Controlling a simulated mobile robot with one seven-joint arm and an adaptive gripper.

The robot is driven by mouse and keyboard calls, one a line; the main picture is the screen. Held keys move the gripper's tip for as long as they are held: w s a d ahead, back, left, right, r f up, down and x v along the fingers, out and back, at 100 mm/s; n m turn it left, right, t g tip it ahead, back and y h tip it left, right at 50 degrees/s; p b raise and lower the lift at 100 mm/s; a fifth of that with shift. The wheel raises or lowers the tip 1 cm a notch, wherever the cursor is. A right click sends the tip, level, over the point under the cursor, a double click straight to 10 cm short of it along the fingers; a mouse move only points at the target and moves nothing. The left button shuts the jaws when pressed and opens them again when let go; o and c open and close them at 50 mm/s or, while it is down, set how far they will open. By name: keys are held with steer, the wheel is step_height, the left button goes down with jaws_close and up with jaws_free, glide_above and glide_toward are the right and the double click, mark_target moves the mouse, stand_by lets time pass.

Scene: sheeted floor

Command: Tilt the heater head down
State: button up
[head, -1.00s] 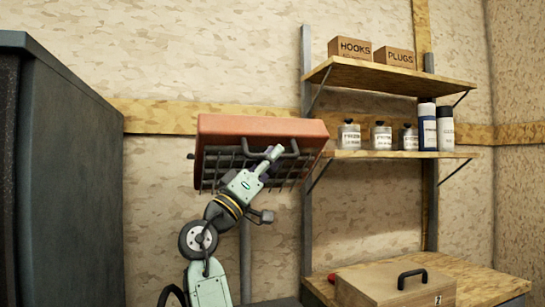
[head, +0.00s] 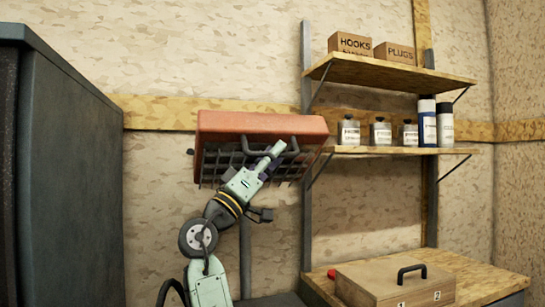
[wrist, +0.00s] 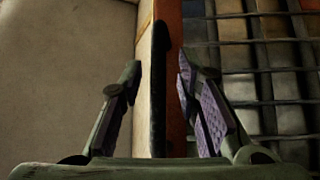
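The heater head (head: 262,123) is an orange-red box with a dark wire grille, on a stand in front of the back wall. Its grille faces forward and downward. A dark bar handle (head: 294,145) sticks out from its front; the wrist view shows it as a black upright bar (wrist: 159,100). My gripper (head: 275,152) is at the handle. In the wrist view my gripper (wrist: 158,72) has its two fingers apart, one on each side of the bar, with gaps visible on both sides. The heater's orange edge and grille (wrist: 255,75) lie behind and to the right.
A dark cabinet (head: 70,180) stands at the left. At the right, wall shelves (head: 395,78) hold labelled boxes, jars and cans. Below them a wooden workbench (head: 490,280) carries a wooden box (head: 375,285) with a black handle. Bare wall lies between cabinet and heater.

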step_height(320, 180, up, 10)
steer(key=shift+r, duration=0.1)
stand_by(0.6)
steer(key=shift+a, duration=0.1)
